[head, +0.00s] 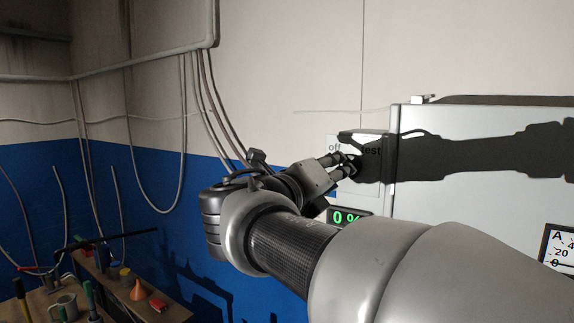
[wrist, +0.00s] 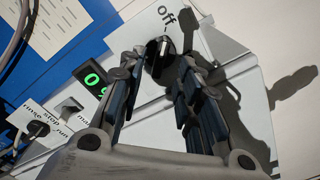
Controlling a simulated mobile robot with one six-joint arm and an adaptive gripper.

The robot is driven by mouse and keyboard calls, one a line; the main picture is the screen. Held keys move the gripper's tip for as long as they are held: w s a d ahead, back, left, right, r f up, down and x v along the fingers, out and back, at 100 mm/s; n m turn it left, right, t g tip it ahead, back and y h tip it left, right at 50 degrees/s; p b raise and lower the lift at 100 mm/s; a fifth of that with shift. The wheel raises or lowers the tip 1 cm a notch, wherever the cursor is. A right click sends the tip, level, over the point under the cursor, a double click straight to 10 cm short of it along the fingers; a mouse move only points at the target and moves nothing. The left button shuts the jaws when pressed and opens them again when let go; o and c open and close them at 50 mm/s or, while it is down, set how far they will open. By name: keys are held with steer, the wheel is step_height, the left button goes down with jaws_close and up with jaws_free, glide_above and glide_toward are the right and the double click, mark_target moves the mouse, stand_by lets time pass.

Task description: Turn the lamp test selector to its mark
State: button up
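The lamp test selector is a black knob (wrist: 157,58) with a pale bar on a light plate in the wrist view. The word "off" (wrist: 168,15) is printed beyond it. In the head view the plate shows "off" (head: 334,147) at left and "test" (head: 373,151) at right, partly in shadow. My gripper (wrist: 161,66) is at the knob, one finger on each side, with visible gaps between the fingers and the knob. In the head view my gripper (head: 344,163) covers most of the knob.
Another knob (wrist: 38,130) marked rinse, stop and run is at the lower left of the wrist view. A grey cabinet (head: 470,205) stands at right with a gauge (head: 558,250). A bench with tools is at lower left.

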steer(key=x, duration=0.5)
steer(key=shift+w+d, duration=0.15)
steer(key=shift+c, duration=0.4)
jaws_close()
